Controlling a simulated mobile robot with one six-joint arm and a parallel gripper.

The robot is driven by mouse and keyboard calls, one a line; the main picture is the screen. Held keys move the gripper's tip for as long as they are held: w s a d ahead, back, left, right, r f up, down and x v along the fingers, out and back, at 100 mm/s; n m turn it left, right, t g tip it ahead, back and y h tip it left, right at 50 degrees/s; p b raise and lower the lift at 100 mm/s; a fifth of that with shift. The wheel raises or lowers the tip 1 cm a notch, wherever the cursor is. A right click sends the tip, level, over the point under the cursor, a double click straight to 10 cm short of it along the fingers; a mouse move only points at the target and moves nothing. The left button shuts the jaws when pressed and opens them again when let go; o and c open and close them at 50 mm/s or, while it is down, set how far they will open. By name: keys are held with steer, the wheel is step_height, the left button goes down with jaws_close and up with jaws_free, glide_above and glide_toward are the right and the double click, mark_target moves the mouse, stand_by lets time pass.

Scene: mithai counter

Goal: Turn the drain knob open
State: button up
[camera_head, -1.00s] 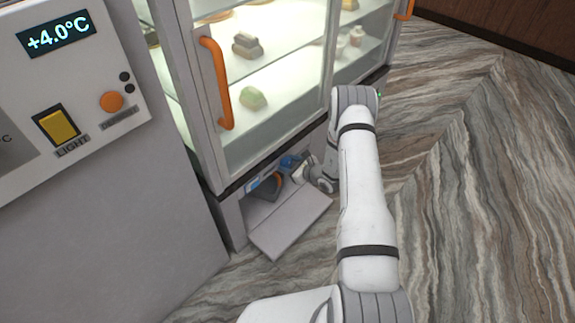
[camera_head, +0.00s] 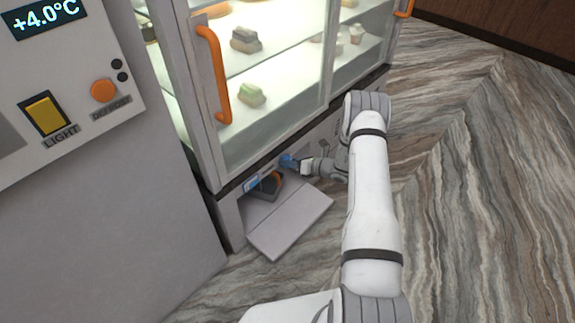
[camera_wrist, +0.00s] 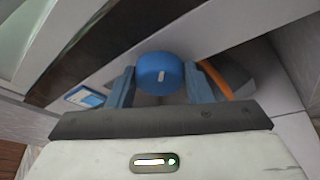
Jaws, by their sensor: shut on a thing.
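The blue drain knob (camera_head: 288,160) sits at the top of the low opening under the glass display case. In the wrist view the round knob (camera_wrist: 152,68) shows a short white mark on its face, close to upright in the picture. My gripper (camera_wrist: 160,78) has one blue-grey finger on each side of the knob and is shut on it. In the head view my gripper (camera_head: 299,164) reaches the knob from the right, with my arm coming down past the case's corner.
A grey flap (camera_head: 290,222) lies folded down in front of the opening. A dark and orange item (camera_head: 267,187) sits inside it. A blue label (camera_wrist: 84,96) is left of the knob. An orange door handle (camera_head: 214,75) is above. Open floor (camera_head: 470,200) lies right.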

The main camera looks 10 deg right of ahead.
steer(key=m+y+b, duration=0.1)
steer(key=m, duration=0.1)
steer(key=f+m+y+b, duration=0.1)
steer(key=m, duration=0.1)
steer(key=shift+s+g, duration=0.15)
steer(key=shift+g, duration=0.15)
steer(key=shift+m+y+b, duration=0.8)
steer(key=shift+m+y, duration=0.1)
steer(key=shift+m, duration=0.8)
steer(key=o, duration=1)
steer(key=shift+r, duration=0.15)
steer(key=shift+d, duration=0.15)
steer(key=p+v, duration=0.2)
steer(key=v, duration=0.5)
steer(key=shift+s+d, duration=0.2)
steer(key=shift+d, duration=0.05)
